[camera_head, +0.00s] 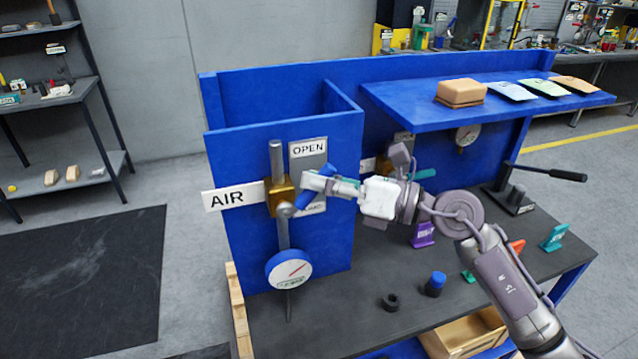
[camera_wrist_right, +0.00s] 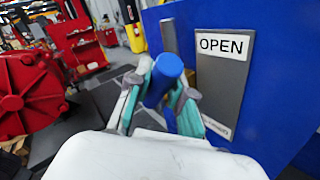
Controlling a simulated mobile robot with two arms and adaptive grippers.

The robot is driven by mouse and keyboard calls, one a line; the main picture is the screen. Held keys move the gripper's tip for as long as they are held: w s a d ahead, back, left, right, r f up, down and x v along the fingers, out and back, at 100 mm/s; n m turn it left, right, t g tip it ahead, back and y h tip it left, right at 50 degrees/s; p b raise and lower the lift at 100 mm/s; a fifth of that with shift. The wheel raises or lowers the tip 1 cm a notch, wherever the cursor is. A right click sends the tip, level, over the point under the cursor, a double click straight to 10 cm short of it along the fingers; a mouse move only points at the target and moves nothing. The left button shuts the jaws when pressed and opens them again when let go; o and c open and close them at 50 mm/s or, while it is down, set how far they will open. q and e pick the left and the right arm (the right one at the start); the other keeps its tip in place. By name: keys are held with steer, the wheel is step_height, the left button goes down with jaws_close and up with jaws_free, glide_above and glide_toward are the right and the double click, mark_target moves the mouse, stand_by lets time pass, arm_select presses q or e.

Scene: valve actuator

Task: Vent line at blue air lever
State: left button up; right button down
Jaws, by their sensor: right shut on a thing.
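The blue air lever (camera_head: 327,170) sits on the brass valve (camera_head: 280,197) on the blue panel, beside the AIR label (camera_head: 228,199). The lever is tilted, its free end up and to the right. My right gripper (camera_head: 314,182) is shut around the lever; its fingers hide part of it. In the right wrist view, the lever's rounded blue end (camera_wrist_right: 168,66) shows between the teal-padded fingers. A grey plate (camera_head: 307,166) marked OPEN at its top stands behind; its lower label is partly hidden. A round gauge (camera_head: 289,270) hangs below the valve. My left gripper is not in view.
A blue shelf (camera_head: 405,112) juts out to the right, above my right arm, with a tan box (camera_head: 461,92) on it. A black ring (camera_head: 390,302) and a blue-capped part (camera_head: 435,285) stand on the dark bench top (camera_head: 345,310). A black-handled lever (camera_head: 567,175) stands at the right.

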step_height(320, 180, down, 7)
steer(key=d+m+t+y+b, duration=0.2)
steer(key=m+t+b, duration=0.6)
steer(key=b, duration=0.8)
steer(key=shift+w+d+m+y, duration=0.3)
steer(key=shift+w+m+y, duration=0.15)
steer(key=shift+m+y, duration=0.65)
steer(key=shift+r, duration=0.1)
steer(key=c, duration=1)
jaws_free()
steer(key=v, duration=1.2)
